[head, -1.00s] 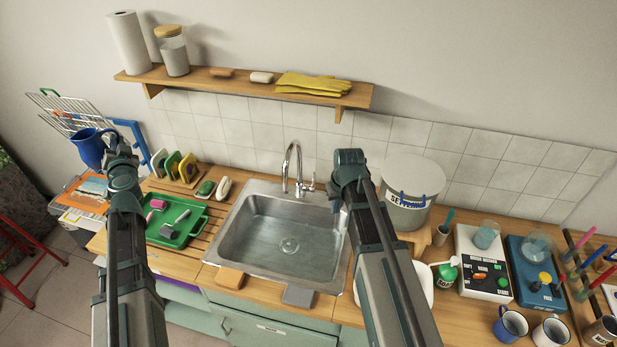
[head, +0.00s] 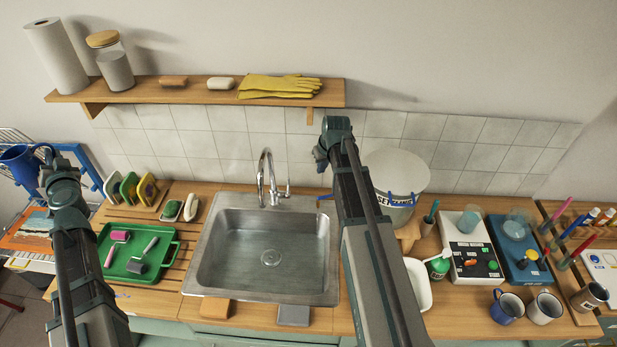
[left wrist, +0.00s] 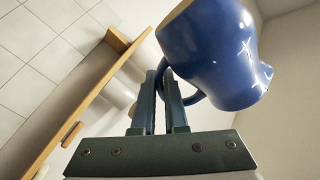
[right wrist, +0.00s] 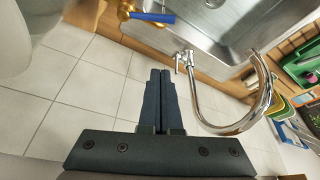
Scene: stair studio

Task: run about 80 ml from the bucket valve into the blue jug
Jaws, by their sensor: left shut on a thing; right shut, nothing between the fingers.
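The blue jug (head: 20,166) is at the far left of the head view. My left gripper (head: 45,152) is shut on its handle; the jug (left wrist: 210,50) hangs beside the fingers (left wrist: 168,85) in the left wrist view. The pale grey bucket (head: 400,182) stands at the back right of the sink, partly hidden by my right arm. Its brass valve with a blue lever (right wrist: 150,16) shows at the top of the right wrist view. My right gripper (head: 322,155) is shut and empty, left of the bucket; its fingers (right wrist: 160,75) are apart from the lever.
The sink (head: 262,250) and its tap (head: 264,175) lie between my arms. A green tray (head: 135,252) is left of the sink. A control box (head: 470,258) and mugs (head: 507,307) crowd the right counter. A shelf (head: 205,93) runs above.

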